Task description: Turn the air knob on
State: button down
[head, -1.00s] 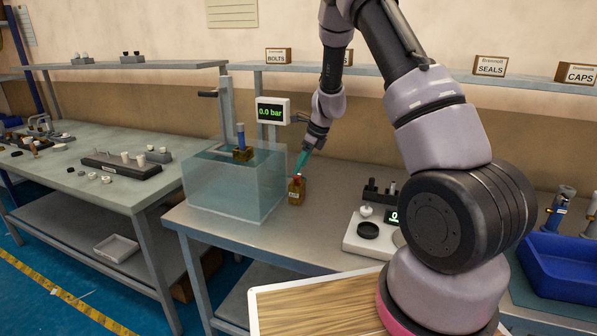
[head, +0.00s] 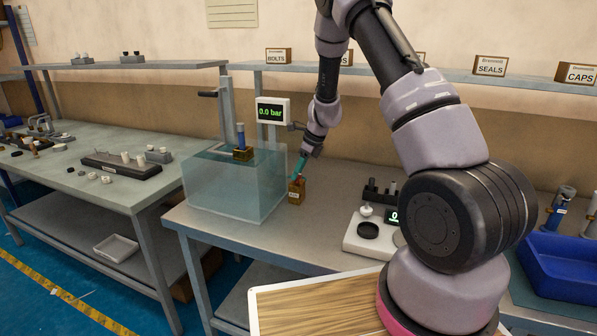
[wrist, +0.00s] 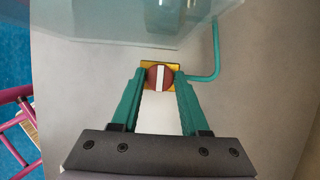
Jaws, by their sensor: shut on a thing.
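The air knob (wrist: 159,77) is a round red knob with a white bar across its top, set on a small brass block. In the wrist view the bar runs up and down the picture. In the head view the brass block (head: 297,194) stands on the bench beside the water tank, and the knob on it is mostly hidden by my fingers. My gripper (wrist: 159,80) has teal fingers, one on each side of the knob, shut on it. It also shows in the head view (head: 297,174), reaching down from the upper right.
The clear water tank (head: 225,190) stands just left of the knob, with a brass fitting in it. A display (head: 271,112) above reads 0.0 bar. A teal pipe (wrist: 216,50) runs from the block's right side. A white scale (head: 372,240) sits to the right.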

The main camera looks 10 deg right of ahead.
jog(key=shift+n, duration=0.3)
jog(key=n, duration=0.2)
jog(key=n+g+y, duration=0.1)
jog(key=shift+w+d+n+g, duration=0.1)
jog(key=shift+w+n+g, duration=0.1)
jog(key=shift+n+g, duration=0.15)
jog(key=n+g, duration=0.1)
jog(key=n, duration=0.3)
jog(key=shift+w+n+g, duration=0.1)
jog(key=shift+n+g, duration=0.25)
jog(key=n+g+h, duration=0.1)
jog(key=n, duration=0.3)
jog(key=shift+w, duration=0.1)
jog(key=n, duration=0.2)
jog(key=n+g+h, duration=0.1)
jog(key=n, duration=0.1)
jog(key=shift+n+g, duration=0.3)
jog(key=shift+c, duration=2.2)
grip_release()
jog(key=shift+a, duration=0.2)
